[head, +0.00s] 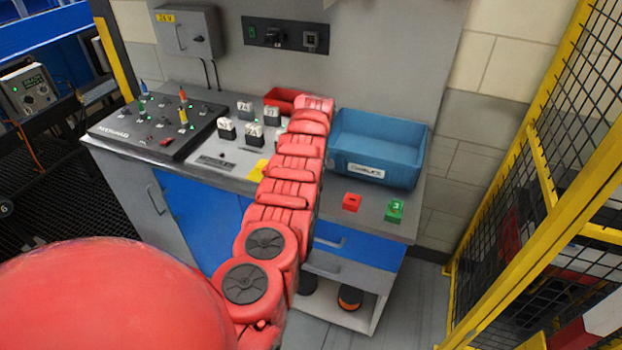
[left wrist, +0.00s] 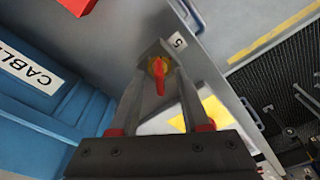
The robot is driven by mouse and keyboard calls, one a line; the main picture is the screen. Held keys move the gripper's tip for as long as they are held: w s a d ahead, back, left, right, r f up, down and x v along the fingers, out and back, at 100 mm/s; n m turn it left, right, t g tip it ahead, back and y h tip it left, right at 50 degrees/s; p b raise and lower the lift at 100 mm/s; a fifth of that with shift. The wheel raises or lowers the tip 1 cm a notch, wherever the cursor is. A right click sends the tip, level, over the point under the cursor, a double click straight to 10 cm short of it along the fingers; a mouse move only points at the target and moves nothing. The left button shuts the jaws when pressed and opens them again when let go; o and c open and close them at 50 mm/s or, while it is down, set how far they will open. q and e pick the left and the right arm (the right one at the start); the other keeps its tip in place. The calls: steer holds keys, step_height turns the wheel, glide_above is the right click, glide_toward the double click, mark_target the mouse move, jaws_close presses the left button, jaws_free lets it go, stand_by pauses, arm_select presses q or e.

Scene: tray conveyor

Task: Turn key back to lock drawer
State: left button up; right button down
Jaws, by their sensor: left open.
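My left gripper (left wrist: 157,62) is open, with a finger on each side of the key. I cannot tell whether either finger touches it. In the head view my red left arm covers the key and my left gripper. The drawer (head: 342,244) has a blue front and sits under the bench top, partly hidden by my arm. My right gripper is not in view.
A blue bin (head: 372,135) stands on the bench right of my arm. A red block (head: 352,202) and a green block (head: 395,210) lie in front of it. A black control panel (head: 158,126) is on the left. A yellow mesh fence (head: 540,190) stands at the right.

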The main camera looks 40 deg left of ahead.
arm_select(q)
steer(key=r+b, duration=0.1)
steer(key=r, duration=0.2)
steer(key=r+b, duration=0.1)
steer(key=r, duration=0.2)
steer(key=d+r+b, duration=0.1)
steer(key=r, duration=0.1)
steer(key=shift+s+r, duration=0.15)
steer(key=shift+r, duration=0.25)
step_height(320, 180, up, 8)
steer(key=p, duration=0.1)
steer(key=shift+s+d+r, duration=0.25)
steer(key=shift+s+d, duration=0.05)
steer(key=shift+d, duration=0.15)
steer(key=shift+f, duration=0.1)
